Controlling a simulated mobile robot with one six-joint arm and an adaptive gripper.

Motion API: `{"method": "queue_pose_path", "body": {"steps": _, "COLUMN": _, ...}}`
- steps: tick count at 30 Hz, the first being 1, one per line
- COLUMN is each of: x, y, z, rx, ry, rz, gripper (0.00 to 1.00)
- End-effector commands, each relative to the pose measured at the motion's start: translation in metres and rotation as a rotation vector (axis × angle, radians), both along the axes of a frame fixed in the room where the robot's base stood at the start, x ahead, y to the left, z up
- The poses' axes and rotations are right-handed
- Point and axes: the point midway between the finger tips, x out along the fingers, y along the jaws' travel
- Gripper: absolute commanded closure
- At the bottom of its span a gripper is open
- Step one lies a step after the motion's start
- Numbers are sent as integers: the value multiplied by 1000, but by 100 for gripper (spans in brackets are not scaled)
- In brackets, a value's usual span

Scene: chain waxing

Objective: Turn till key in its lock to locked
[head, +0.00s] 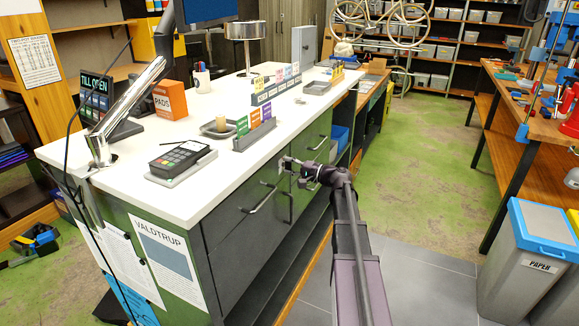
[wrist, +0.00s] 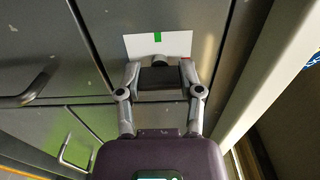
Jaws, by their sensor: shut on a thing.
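A white lock plate (wrist: 182,42) on the dark green counter front shows in the wrist view, with a green mark at its top middle and a small red mark at its right edge. My gripper (wrist: 158,72) is shut on the till key, right in front of this plate. Only a small grey bit (wrist: 158,64) shows between the fingertips; the fingers hide most of the key and the lock, so I cannot tell the key's angle. In the head view my gripper (head: 287,165) reaches the drawer front below the counter edge. A till screen (head: 96,92) reads "TILL OPEN".
Bar handles (head: 262,200) stick out of the drawer fronts near my gripper. The white countertop (head: 190,190) overhangs above, with a card reader (head: 180,156) on it. The green floor (head: 420,190) to the right is clear; a paper bin (head: 535,260) stands at far right.

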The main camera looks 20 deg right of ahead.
Motion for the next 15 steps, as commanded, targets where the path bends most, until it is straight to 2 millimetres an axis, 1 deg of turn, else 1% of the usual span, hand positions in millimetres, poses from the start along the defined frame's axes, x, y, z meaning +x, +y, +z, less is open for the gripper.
{"method": "queue_pose_path", "body": {"steps": 1, "x": 2, "y": -1, "z": 1, "rx": 3, "ry": -1, "rz": -4, "gripper": 100}}
{"method": "queue_pose_path", "body": {"steps": 2, "x": 2, "y": -1, "z": 1, "rx": 3, "ry": -1, "rz": -4, "gripper": 43}}
{"method": "queue_pose_path", "body": {"steps": 3, "x": 2, "y": -1, "z": 1, "rx": 3, "ry": -2, "rz": -3, "gripper": 31}}
{"method": "queue_pose_path", "body": {"steps": 4, "x": 1, "y": -1, "z": 1, "rx": 3, "ry": -2, "rz": -3, "gripper": 22}}
{"method": "queue_pose_path", "body": {"steps": 5, "x": 1, "y": -1, "z": 1, "rx": 3, "ry": -2, "rz": -3, "gripper": 17}}
{"method": "queue_pose_path", "body": {"steps": 15, "x": 0, "y": -1, "z": 0, "rx": 1, "ry": -1, "rz": -1, "gripper": 17}}
